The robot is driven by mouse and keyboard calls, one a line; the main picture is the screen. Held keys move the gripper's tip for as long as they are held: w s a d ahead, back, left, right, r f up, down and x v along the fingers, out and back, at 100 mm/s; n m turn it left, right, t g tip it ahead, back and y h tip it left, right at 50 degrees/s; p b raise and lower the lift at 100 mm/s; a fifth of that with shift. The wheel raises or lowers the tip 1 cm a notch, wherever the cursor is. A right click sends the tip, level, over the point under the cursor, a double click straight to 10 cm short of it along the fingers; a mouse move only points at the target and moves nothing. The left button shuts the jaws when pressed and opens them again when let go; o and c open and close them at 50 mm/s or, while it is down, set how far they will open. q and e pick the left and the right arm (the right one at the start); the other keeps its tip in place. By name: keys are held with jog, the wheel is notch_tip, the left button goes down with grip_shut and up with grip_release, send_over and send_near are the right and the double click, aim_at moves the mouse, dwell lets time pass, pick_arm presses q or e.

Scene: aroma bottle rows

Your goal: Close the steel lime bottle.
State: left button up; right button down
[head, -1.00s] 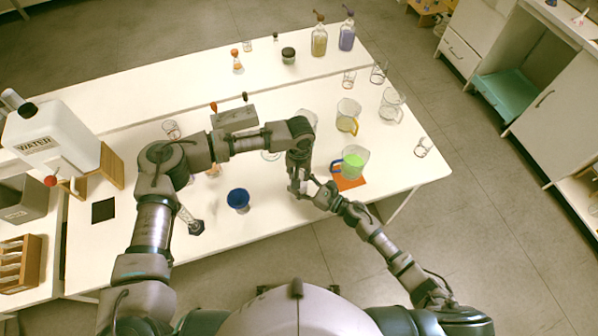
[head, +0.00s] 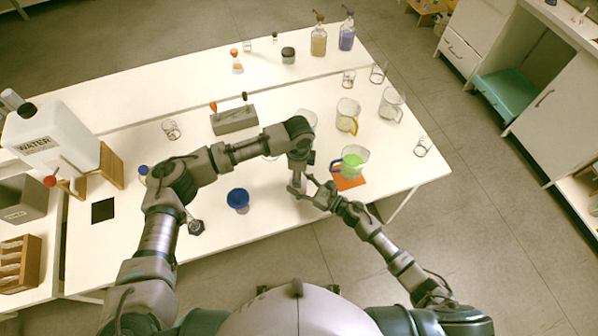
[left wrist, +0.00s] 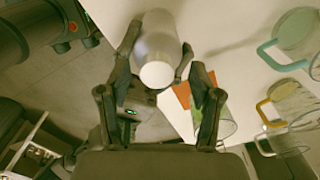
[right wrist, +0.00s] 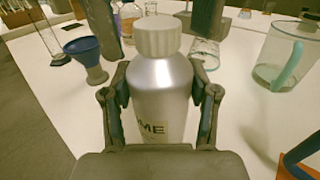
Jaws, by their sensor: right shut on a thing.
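The steel lime bottle (right wrist: 160,95) stands upright between the fingers of my right gripper (right wrist: 160,110), which is shut on its body. Its label is partly hidden; "ME" can be read. A white ribbed cap (right wrist: 158,36) sits on top of the bottle; how tightly it sits cannot be told. In the left wrist view the bottle (left wrist: 160,35) and cap (left wrist: 157,74) are seen from above. My left gripper (left wrist: 157,98) is open, its fingers spread to either side of the cap with gaps. In the head view the grippers largely hide the bottle.
A blue funnel-like cup (head: 238,199) stands left of the grippers. Jugs (head: 347,115) stand behind. The table front (head: 265,225) is clear.

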pick_arm(q)
jog(key=shift+r, duration=0.1)
notch_tip(320, 180, up, 12)
pick_arm(e)
jog(key=shift+d, duration=0.1)
dwell(0.4)
pick_arm(q)
jog(key=shift+f, duration=0.2)
pick_arm(e)
jog(key=shift+c, duration=1.1)
grip_release()
jog(key=v, duration=1.2)
jog(key=shift+w+f, duration=0.1)
jog(key=shift+f, duration=0.05)
